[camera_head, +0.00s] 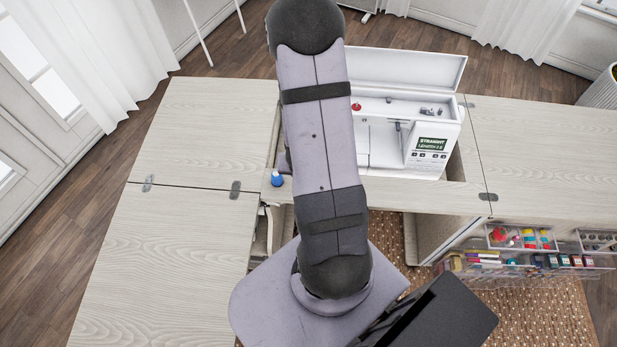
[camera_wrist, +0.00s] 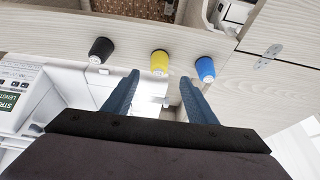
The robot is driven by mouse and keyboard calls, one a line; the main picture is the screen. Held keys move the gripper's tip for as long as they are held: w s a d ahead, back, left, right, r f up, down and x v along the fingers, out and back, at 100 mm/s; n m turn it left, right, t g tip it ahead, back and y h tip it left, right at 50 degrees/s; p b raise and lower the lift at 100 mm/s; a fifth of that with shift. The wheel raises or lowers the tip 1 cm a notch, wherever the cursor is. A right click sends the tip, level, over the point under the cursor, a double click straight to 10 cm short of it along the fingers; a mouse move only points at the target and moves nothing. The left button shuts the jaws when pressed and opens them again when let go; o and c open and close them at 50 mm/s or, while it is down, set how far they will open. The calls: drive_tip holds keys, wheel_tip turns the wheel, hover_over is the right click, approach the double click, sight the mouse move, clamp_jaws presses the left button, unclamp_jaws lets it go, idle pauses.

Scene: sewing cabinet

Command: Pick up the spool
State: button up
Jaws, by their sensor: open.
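Three cone-shaped spools stand in a row on the narrow wooden strip in the wrist view: a black spool (camera_wrist: 101,50), a yellow spool (camera_wrist: 159,62) and a blue spool (camera_wrist: 205,68). The blue spool (camera_head: 277,179) also shows in the head view, just left of my arm. My arm hides the other two there. My gripper (camera_wrist: 160,80) is open and empty, its two fingers spread. In the wrist view the yellow spool lies between the fingertip lines, and the blue one lies just right of the right fingertip. I cannot tell the distance to them. My gripper is hidden in the head view.
A white sewing machine (camera_head: 410,135) with its lid raised stands right of my arm. Wooden cabinet tops spread left (camera_head: 215,125) and right (camera_head: 545,150), largely clear. A clear organizer (camera_head: 520,238) with sewing supplies hangs at the right front.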

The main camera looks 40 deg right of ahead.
drive_tip(key=shift+x, duration=0.95)
drive_tip(key=shift+f, duration=0.1)
drive_tip(key=shift+f, duration=0.1)
drive_tip(key=shift+s+p+x, duration=0.1)
drive_tip(key=shift+p+x, duration=0.3)
drive_tip(key=shift+x, duration=0.25)
drive_tip(key=shift+s+p+x, duration=0.15)
drive_tip(key=shift+p+x, duration=0.25)
drive_tip(key=shift+x, duration=1.45)
drive_tip(key=c, duration=1.1)
